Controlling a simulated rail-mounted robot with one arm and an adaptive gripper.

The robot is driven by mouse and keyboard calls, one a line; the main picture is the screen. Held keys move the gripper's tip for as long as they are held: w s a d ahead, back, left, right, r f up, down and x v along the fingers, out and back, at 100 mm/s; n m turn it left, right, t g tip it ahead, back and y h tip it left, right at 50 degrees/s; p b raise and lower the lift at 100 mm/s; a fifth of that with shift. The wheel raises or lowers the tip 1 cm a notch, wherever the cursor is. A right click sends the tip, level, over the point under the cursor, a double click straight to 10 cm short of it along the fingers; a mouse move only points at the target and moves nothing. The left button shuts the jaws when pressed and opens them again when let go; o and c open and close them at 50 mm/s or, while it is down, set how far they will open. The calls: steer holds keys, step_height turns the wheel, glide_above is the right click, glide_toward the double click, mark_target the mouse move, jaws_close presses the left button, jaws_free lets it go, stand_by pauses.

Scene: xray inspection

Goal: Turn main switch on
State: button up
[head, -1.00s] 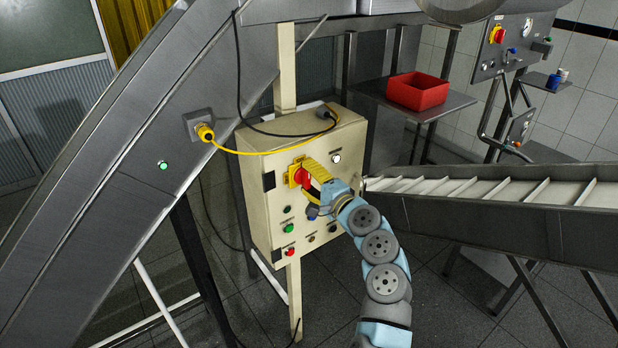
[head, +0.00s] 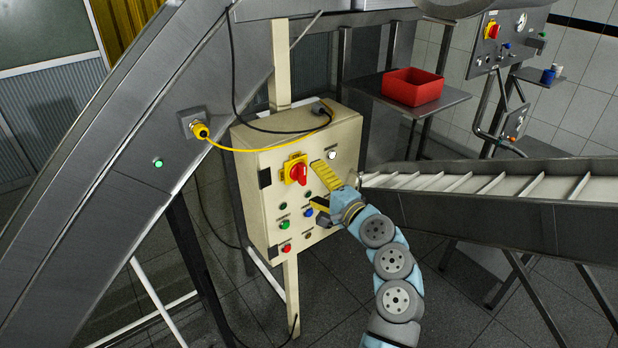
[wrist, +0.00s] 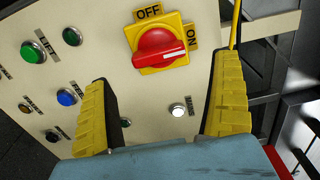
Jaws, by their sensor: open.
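The main switch (head: 298,172) is a red rotary knob on a yellow plate on the front of a cream control box (head: 350,135). In the wrist view the knob (wrist: 158,48) has OFF printed above it and ON to its right. Its white mark points right, towards ON. My gripper (head: 313,183) is open and empty, just right of and below the knob in the head view. In the wrist view its yellow fingers (wrist: 163,80) are spread wide, with the knob beyond and between them, apart from both.
Green (wrist: 34,50), blue (wrist: 67,97) and other buttons sit near the switch on the box. A white lamp (wrist: 178,110) is beside them. A yellow cable (head: 265,149) runs over the box. A conveyor (head: 470,190) stands to the right, and a red bin (head: 412,88) rests on a shelf behind.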

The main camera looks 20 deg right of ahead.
steer(key=v, duration=0.7)
stand_by(0.5)
